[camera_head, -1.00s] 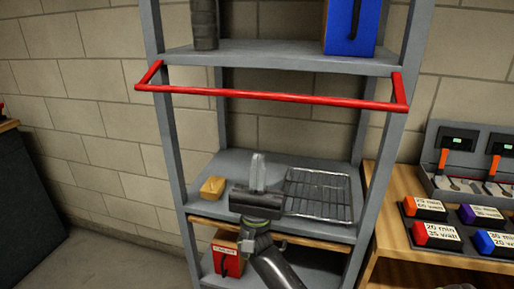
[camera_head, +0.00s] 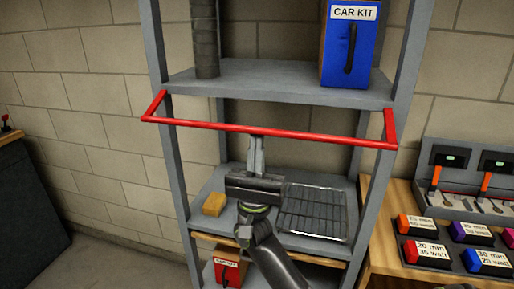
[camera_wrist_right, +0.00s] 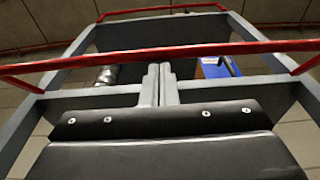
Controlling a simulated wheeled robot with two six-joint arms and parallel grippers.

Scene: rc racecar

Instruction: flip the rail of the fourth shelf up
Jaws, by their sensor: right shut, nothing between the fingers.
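The red rail (camera_head: 262,130) runs across the front of the grey shelf unit. Its side arms join the uprights near the shelf board (camera_head: 270,82) that carries the blue car kit box, and its bar hangs below that board's edge. The rail also crosses the right wrist view (camera_wrist_right: 215,50). My right gripper (camera_head: 257,140) is shut and empty, pointing up, with its fingertips just under the middle of the bar. In the right wrist view the shut fingertips (camera_wrist_right: 158,68) show close below the bar; I cannot tell whether they touch. My left gripper is not in view.
A blue car kit box (camera_head: 348,45) and a dark cylinder (camera_head: 204,38) stand on the board above the rail. A yellow block (camera_head: 214,204) and a wire rack (camera_head: 313,210) lie on the shelf below. A wooden bench (camera_head: 400,252) with labelled blocks stands at right.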

